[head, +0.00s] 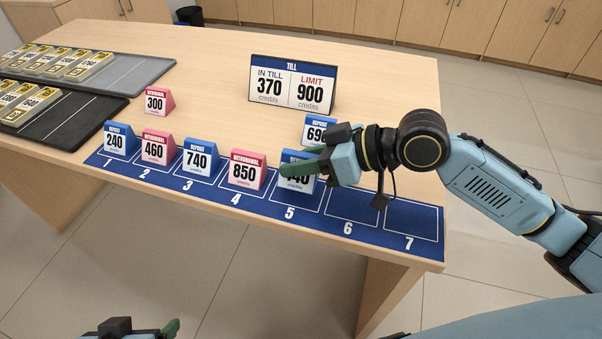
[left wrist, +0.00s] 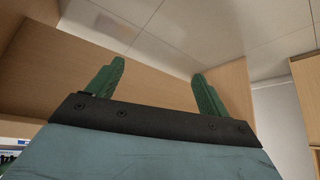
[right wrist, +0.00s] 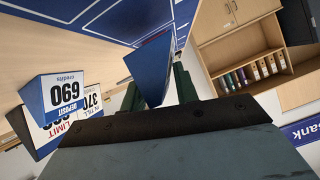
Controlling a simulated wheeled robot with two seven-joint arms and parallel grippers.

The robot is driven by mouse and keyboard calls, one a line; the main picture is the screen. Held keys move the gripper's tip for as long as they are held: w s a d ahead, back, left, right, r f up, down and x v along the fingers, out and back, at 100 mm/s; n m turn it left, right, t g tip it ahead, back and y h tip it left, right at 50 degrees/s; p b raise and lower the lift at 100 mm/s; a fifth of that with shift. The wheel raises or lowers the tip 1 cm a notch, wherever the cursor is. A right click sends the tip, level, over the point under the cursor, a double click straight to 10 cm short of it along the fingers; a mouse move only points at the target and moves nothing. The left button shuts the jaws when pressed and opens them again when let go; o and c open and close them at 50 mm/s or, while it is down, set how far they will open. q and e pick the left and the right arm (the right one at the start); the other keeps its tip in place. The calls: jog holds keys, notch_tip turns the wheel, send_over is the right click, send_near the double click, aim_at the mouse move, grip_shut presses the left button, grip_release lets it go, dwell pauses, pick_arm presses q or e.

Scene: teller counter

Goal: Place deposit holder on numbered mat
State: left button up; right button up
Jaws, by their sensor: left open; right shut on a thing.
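The blue numbered mat (head: 419,238) runs along the counter's front edge. My right gripper (head: 308,165) is shut on a blue deposit holder (head: 297,184) at space 5; its figure is partly hidden by the fingers, and I cannot tell if it touches the mat. The held holder also shows in the right wrist view (right wrist: 152,68). Blue deposit holders 240 (head: 116,140) and 740 (head: 199,160) stand on spaces 1 and 3. Red withdrawal holders 460 (head: 156,148) and 850 (head: 246,171) stand on spaces 2 and 4. My left gripper (left wrist: 157,85) is open and empty, below the counter's front.
Blue deposit holder 690 (head: 316,132) stands behind the mat, partly hidden by my right gripper. Red holder 300 (head: 157,102) stands behind space 2. The till sign (head: 292,84) is at the back. Trays of credit bars (head: 118,87) lie at left. Spaces 6 and 7 are empty.

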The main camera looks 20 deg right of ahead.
notch_tip(320, 180, down, 2)
jog(key=shift+f+b, duration=0.25)
jog(key=shift+b, duration=0.25)
jog(key=shift+f, duration=0.2)
pick_arm(q)
jog(key=w+d+r+t+h, duration=0.1)
jog(key=w+d+r+t, duration=0.1)
jog(key=w+r+t, duration=0.1)
jog(key=shift+w+r+t, duration=0.15)
jog(key=shift+w+t, duration=0.15)
jog(key=shift+w, duration=0.6)
jog(key=shift+d, duration=0.1)
pick_arm(e)
jog(key=o, duration=1)
jog(key=p+v, duration=0.2)
jog(key=v, duration=0.8)
jog(key=shift+d, duration=0.1)
pick_arm(q)
jog(key=s+a+f+g+y, duration=0.1)
jog(key=s+a+f+g, duration=0.3)
jog(key=s, duration=0.5)
jog(key=shift+s+f+g+y, duration=0.3)
jog(key=shift+f+g+y, duration=0.1)
jog(key=shift+g, duration=1)
pick_arm(e)
jog(key=shift+v, duration=0.95)
